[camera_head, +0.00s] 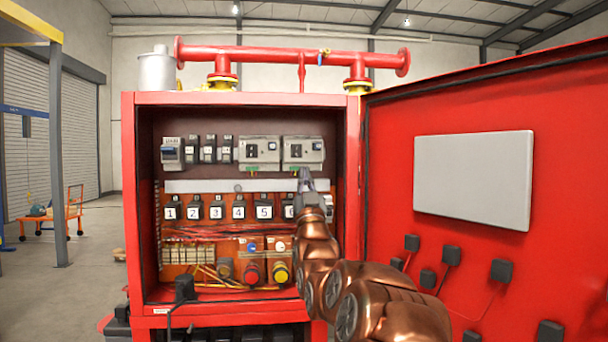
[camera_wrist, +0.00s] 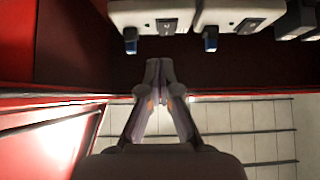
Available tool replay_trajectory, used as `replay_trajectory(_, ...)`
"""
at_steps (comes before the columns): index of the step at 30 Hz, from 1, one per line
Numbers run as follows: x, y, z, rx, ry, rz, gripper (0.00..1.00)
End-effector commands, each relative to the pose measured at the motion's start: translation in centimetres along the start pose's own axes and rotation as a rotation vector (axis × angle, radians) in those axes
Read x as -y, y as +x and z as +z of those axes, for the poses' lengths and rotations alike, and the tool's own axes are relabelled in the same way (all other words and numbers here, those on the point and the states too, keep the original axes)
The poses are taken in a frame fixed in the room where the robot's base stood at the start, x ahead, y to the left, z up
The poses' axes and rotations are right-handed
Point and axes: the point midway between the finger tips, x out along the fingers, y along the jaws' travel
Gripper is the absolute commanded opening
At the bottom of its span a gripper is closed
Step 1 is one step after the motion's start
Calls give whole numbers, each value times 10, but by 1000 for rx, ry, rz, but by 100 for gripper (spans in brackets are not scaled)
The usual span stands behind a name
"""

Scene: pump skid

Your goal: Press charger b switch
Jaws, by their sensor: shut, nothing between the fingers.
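Two grey charger units sit side by side in the top row of the open red cabinet, a left one (camera_head: 260,150) and a right one (camera_head: 302,150). Their labels are too small to read, so I cannot tell which is b. The wrist view is turned over: the right unit is at upper left (camera_wrist: 145,14) and the left one at upper middle (camera_wrist: 225,14). Each has a dark switch on its face, one (camera_wrist: 167,26) on the right unit. My gripper (camera_head: 305,174) is shut and empty, just below the right unit. Its fingertips (camera_wrist: 160,66) appear apart from it.
Small breakers (camera_head: 208,150) stand left of the chargers. A row of numbered switches (camera_head: 217,208) and a grey trunking strip (camera_head: 210,186) lie below. The red cabinet door (camera_head: 400,100) stands open at right, near my arm.

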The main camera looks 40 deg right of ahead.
Motion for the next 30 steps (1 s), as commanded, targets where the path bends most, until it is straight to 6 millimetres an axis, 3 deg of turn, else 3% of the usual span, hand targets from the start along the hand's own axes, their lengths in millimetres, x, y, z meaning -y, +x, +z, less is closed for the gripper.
replay_trajectory(3, 0, -20, 6, 5, 2, -1, 0)
replay_trajectory(12, 0, -53, 10, 2, 0, -1, 0)
replay_trajectory(30, 0, -62, 10, 1, 0, -1, 0)
